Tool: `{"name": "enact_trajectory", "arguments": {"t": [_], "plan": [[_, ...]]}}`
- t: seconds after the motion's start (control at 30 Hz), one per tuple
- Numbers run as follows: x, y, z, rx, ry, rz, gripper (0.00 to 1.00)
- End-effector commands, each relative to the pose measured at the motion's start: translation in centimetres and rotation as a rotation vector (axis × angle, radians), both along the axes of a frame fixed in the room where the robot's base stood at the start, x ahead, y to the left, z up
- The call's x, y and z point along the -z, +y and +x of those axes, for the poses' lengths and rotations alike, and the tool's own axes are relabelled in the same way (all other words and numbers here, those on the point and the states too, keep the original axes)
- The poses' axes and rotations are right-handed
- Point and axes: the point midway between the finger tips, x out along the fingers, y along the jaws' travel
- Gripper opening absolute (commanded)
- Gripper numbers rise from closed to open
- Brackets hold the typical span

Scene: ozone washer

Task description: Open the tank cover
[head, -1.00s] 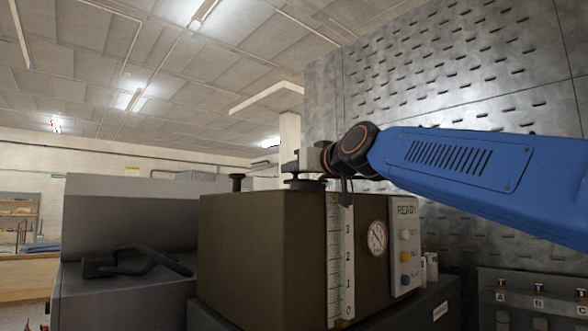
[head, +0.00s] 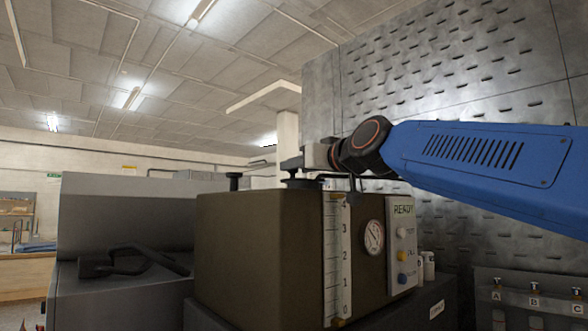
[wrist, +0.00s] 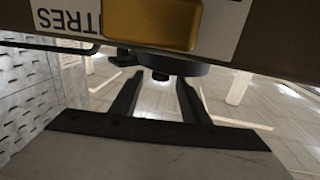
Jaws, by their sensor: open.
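The brown tank (head: 262,255) stands at the centre of the head view, with a level scale (head: 338,262) and a round gauge (head: 374,237). Black knobs stand on its top: one at the left (head: 233,181) and one nearer my gripper (head: 301,183). My gripper (head: 298,164) is at the top of the tank, just above the nearer knob. In the wrist view both dark fingers (wrist: 160,80) are apart, with a dark round knob part (wrist: 165,70) near their tips and nothing visibly clamped. The cover's seam is not clear.
A panel reading READY (head: 402,240) is on the tank's right side. A grey unit with a black handle (head: 130,262) stands at the left. A textured metal wall (head: 450,110) rises behind. Labelled valves A, B, C (head: 535,300) are at lower right.

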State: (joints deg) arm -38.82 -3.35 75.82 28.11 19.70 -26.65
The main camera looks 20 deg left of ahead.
Motion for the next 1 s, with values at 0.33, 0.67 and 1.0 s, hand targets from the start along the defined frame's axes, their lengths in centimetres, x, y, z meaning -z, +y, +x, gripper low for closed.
{"name": "enact_trajectory", "arguments": {"t": [0.33, 0.67, 1.0], "plan": [[-0.1, -4.7, -4.2, 0.001, -0.001, 0.0, 0.42], [0.0, -8.9, -7.9, 0.002, 0.0, 0.0, 0.42], [0.0, -10.5, -9.4, 0.001, 0.0, 0.0, 0.42]]}}
